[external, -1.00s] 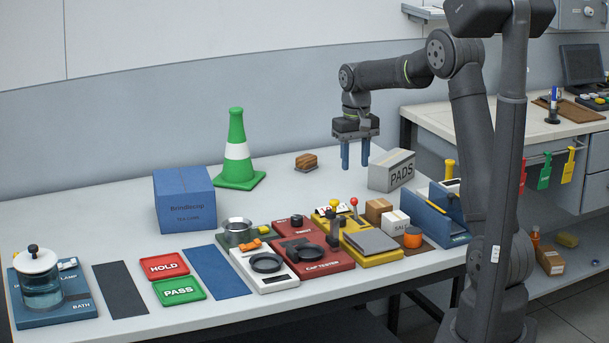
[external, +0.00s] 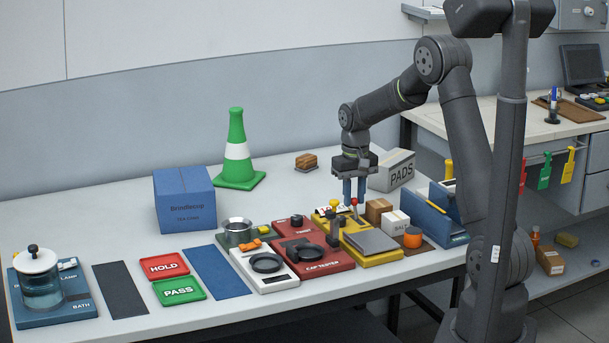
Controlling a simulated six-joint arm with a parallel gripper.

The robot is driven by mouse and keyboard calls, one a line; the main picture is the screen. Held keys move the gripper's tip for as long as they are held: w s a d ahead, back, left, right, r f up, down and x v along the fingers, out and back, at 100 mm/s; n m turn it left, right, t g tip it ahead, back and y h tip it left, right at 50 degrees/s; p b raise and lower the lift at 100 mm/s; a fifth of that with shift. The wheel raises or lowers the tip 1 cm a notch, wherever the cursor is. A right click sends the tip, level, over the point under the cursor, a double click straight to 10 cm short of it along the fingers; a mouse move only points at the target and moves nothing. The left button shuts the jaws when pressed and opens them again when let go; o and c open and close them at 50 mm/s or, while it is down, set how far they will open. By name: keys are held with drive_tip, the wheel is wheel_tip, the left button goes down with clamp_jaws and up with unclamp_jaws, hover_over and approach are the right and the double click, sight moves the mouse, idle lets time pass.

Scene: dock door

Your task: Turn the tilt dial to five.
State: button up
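A yellow device (external: 381,259) with a grey plate (external: 371,242) stands near the table's front edge, right of the middle. At its back are a white marked plate, a yellow knob (external: 334,205) and a lever with a red ball top (external: 354,201). The dial's numbers are too small to read, and I cannot tell surely which part is the tilt dial. My gripper (external: 354,199) points down with its two blue fingers apart, at the back of the yellow device. The fingers look close to the red-topped lever; whether they touch it is unclear.
A red cap tester (external: 320,266) stands left of the yellow device. Small cartons (external: 378,210) and an orange-lidded jar (external: 412,238) stand to its right. The PADS box (external: 392,170) and green cone (external: 237,150) are behind.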

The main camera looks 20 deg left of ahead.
clamp_jaws()
drive_tip(key=shift+s+d+r, duration=0.1)
drive_tip(key=shift+s+d+t+y, duration=0.8)
drive_tip(key=shift+t+y, duration=0.4)
drive_tip(key=shift+s+d+t+y, duration=0.5)
drive_tip(key=shift+t+y, duration=0.2)
drive_tip(key=shift+t, duration=0.1)
drive_tip(key=shift+s+d+f+t+y, duration=0.2)
drive_tip(key=shift+d+t+y, duration=0.25)
drive_tip(key=shift+t+y, duration=0.15)
drive_tip(key=shift+s, duration=0.2)
